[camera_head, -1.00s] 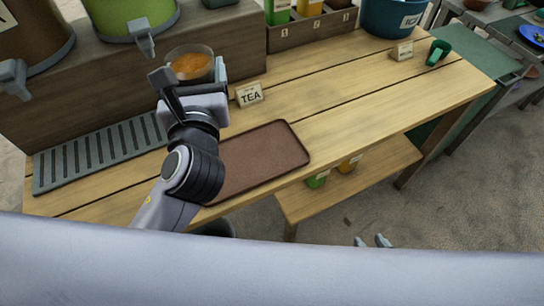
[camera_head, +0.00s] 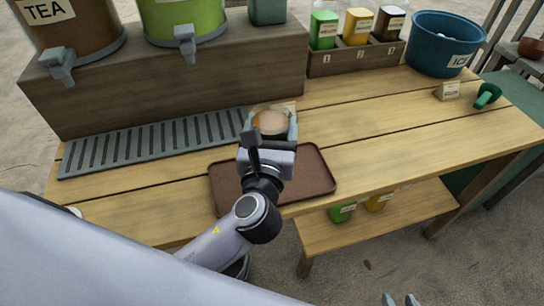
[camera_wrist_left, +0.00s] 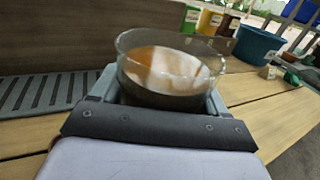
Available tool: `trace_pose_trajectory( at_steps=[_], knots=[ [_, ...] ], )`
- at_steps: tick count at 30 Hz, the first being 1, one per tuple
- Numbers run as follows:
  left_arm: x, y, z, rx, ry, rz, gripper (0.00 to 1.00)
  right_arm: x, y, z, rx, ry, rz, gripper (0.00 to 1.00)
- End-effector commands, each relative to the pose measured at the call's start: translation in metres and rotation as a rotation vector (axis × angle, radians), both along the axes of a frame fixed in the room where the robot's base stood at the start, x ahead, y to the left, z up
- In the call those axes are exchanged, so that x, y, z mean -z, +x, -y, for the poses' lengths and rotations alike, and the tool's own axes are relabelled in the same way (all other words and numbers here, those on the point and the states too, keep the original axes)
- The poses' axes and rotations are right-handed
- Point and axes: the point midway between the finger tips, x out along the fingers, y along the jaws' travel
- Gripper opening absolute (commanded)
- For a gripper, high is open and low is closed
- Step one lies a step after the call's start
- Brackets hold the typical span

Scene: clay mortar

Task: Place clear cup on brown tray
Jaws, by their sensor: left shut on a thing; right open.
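The clear cup (camera_head: 270,122) holds an orange-brown liquid. My left gripper (camera_head: 269,136) is shut on it, with a finger on each side. The cup also shows upright between the fingers in the left wrist view (camera_wrist_left: 170,70). In the head view the cup is at the far edge of the brown tray (camera_head: 312,172), and I cannot tell its height above the table. The tray lies flat on the wooden table, partly hidden by my left arm. My right gripper (camera_head: 400,299) shows only its fingertips at the bottom edge, apart and empty.
A grey drip grate (camera_head: 150,145) lies left of the tray, below the tea dispenser (camera_head: 75,30) and a green dispenser (camera_head: 185,15). A bottle rack (camera_head: 350,60), blue ice bucket (camera_head: 440,42) and small sign (camera_head: 447,91) stand at the back right. The table right of the tray is clear.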

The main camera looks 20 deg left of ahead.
Motion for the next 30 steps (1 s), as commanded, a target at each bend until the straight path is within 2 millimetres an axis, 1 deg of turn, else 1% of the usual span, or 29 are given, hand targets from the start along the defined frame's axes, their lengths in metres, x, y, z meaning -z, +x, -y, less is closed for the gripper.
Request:
trace_pose_trajectory(
  at_steps=[1, 8, 12, 15, 17, 24, 28, 29, 30],
  knots=[
    [0.011, 0.000, 0.000, 0.001, 0.002, 0.002, 0.22, 0.004, 0.001, -0.002, -0.002, 0.003, 0.001, 0.43],
    [0.030, 0.000, 0.000, 0.001, 0.000, 0.003, 0.22, 0.006, 0.002, -0.005, -0.010, 0.008, -0.001, 0.43],
    [0.053, 0.000, 0.000, 0.000, 0.001, 0.002, 0.22, 0.014, 0.002, -0.004, -0.011, 0.008, -0.002, 0.43],
    [0.064, 0.000, 0.000, 0.000, 0.001, 0.003, 0.22, 0.017, 0.003, -0.004, -0.013, 0.007, -0.005, 0.43],
    [0.066, 0.000, 0.000, 0.001, 0.000, 0.003, 0.22, 0.017, 0.003, -0.004, -0.013, 0.007, -0.006, 0.43],
    [0.066, 0.000, 0.000, 0.001, 0.000, 0.004, 0.22, 0.011, 0.005, -0.004, -0.015, 0.008, 0.001, 0.43],
    [0.069, 0.000, 0.000, 0.001, 0.000, 0.004, 0.22, 0.013, 0.006, -0.004, -0.014, 0.009, 0.003, 0.43],
    [0.070, 0.000, 0.000, 0.001, 0.000, 0.001, 0.80, 0.012, 0.006, -0.004, -0.014, 0.009, 0.003, 0.43],
    [0.070, 0.000, 0.000, 0.001, 0.000, 0.001, 0.93, 0.012, 0.006, -0.004, -0.014, 0.009, 0.003, 0.43]
  ],
)
